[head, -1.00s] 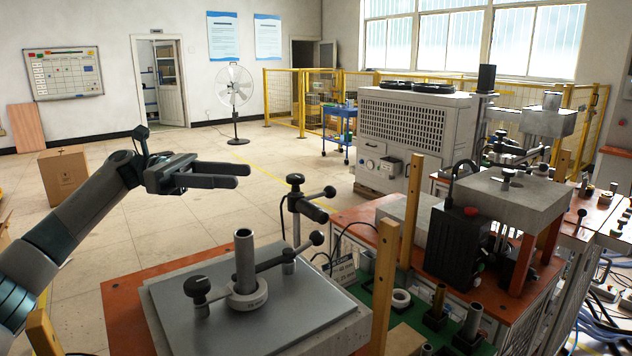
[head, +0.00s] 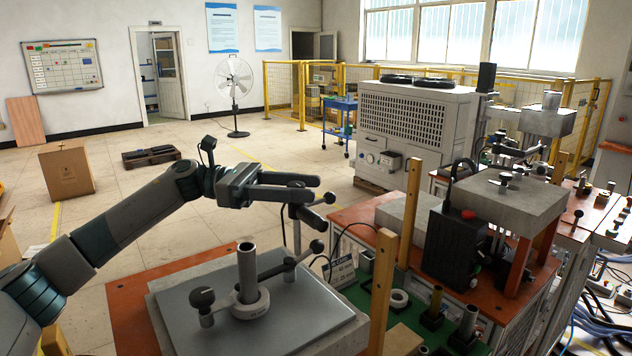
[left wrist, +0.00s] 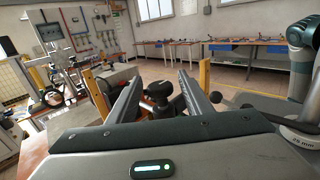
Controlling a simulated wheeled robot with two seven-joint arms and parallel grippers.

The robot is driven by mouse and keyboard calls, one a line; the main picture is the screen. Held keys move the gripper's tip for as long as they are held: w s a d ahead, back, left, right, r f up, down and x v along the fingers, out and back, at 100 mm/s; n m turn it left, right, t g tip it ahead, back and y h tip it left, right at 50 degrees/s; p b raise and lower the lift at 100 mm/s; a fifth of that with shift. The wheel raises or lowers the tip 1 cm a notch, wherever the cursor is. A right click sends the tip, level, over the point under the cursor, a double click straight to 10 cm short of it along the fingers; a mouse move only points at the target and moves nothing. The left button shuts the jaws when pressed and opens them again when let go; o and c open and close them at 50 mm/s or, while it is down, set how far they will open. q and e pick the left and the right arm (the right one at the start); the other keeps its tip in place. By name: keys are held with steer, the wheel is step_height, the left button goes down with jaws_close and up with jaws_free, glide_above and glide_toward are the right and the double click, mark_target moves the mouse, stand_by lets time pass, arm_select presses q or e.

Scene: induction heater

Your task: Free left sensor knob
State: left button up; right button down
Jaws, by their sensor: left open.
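My left gripper (head: 314,188) is open and empty, reaching in from the left at the top of the sensor stand (head: 296,232). Its fingers hide part of the stand's top, including the upper knob. A dark knob (head: 330,198) shows just past the fingertips, and a lower ball knob (head: 317,246) sits below it. In the left wrist view a black knob (left wrist: 159,90) appears between the open fingers, lower than the tips; contact cannot be told. My right gripper is not in view.
A grey plate (head: 295,315) carries an upright metal tube (head: 247,272) in a ring and a clamp with a black ball knob (head: 202,298). A wooden post (head: 381,290) stands to the right. A black box with a red button (head: 455,245) is farther right.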

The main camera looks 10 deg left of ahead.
arm_select(q)
steer(key=shift+d+p, duration=0.3)
steer(key=shift+d, duration=1.2)
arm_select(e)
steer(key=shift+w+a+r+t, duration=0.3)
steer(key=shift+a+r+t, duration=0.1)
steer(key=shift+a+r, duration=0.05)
arm_select(q)
steer(key=shift+c, duration=0.7)
steer(key=c, duration=0.9)
